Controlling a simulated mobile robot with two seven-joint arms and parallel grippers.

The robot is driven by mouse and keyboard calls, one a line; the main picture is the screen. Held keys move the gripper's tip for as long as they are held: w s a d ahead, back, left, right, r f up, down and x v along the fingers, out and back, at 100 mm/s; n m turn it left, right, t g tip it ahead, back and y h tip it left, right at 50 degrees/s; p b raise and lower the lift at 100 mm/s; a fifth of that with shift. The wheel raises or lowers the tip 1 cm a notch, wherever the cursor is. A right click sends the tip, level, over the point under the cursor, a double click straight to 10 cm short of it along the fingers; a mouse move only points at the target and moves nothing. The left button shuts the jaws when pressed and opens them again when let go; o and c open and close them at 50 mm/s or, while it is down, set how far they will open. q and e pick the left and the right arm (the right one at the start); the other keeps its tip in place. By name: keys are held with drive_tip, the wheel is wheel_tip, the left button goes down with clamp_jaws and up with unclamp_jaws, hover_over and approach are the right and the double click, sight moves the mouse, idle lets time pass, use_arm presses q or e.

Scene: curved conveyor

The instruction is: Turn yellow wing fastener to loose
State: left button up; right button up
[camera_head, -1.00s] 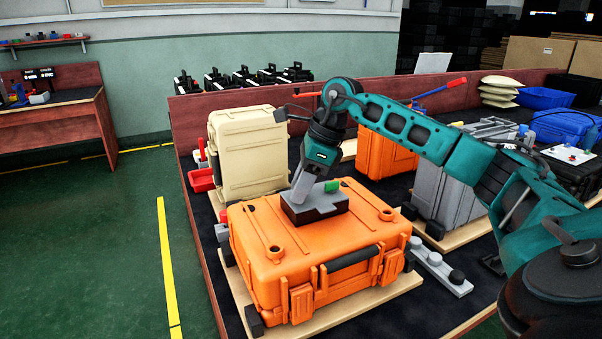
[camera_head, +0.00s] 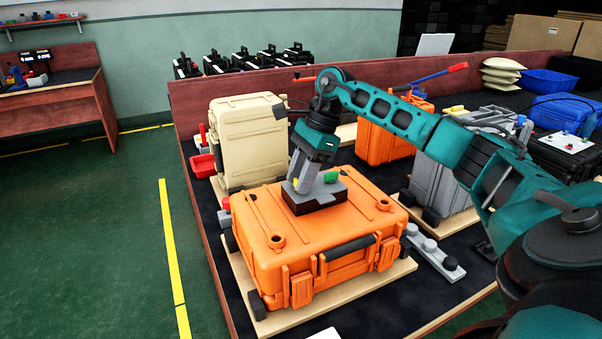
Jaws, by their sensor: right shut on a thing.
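The yellow wing fastener (camera_head: 295,182) shows as a small yellow patch beside my right gripper's fingers, on a dark block with a grey top (camera_head: 316,198). The block sits on the lid of an orange case (camera_head: 272,215). A green fastener (camera_head: 331,177) stands on the same block, to the right. My right gripper (camera_head: 301,186) points down from above and is shut on the yellow wing fastener. Its fingers hide most of the fastener, so I cannot tell its turn angle. My left gripper is out of view.
A beige case (camera_head: 247,140) stands behind the orange case, with a red bin (camera_head: 203,166) at its left. A second orange case (camera_head: 382,140) and a grey case (camera_head: 445,180) stand to the right. A grey strip with knobs (camera_head: 435,252) lies at the front right.

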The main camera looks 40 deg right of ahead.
drive_tip(key=o, duration=1)
drive_tip(key=shift+o, duration=0.2)
drive_tip(key=p+v, duration=0.1)
drive_tip(key=v, duration=1.2)
drive_tip(key=shift+f, duration=0.1)
